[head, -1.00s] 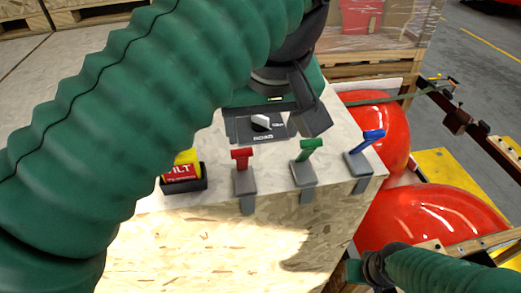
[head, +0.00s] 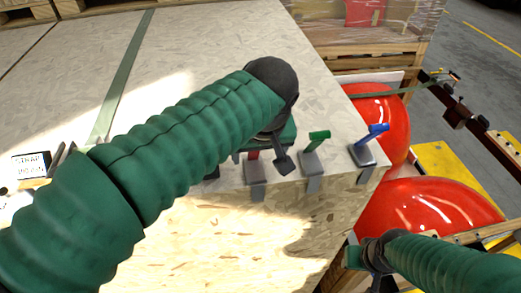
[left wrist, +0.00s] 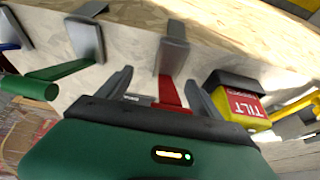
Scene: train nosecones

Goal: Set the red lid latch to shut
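The red lid latch (head: 252,154) stands at the crate lid's front edge, on a grey bracket (head: 256,171). My left arm and gripper mostly hide it in the head view. In the left wrist view the red handle (left wrist: 171,94) shows between the two spread fingers of my left gripper (left wrist: 160,92), apart from both. My left gripper (head: 268,156) is open at the latch; one finger shows in the head view. My right gripper (head: 362,262) is low at the right, beside the crate; its fingers cannot be made out.
A green latch (head: 314,148) and a blue latch (head: 367,145) stand to the right along the same edge. A yellow and red TILT box (left wrist: 243,105) is close beside the left gripper in the wrist view. Red nosecones (head: 430,215) lie right of the crate.

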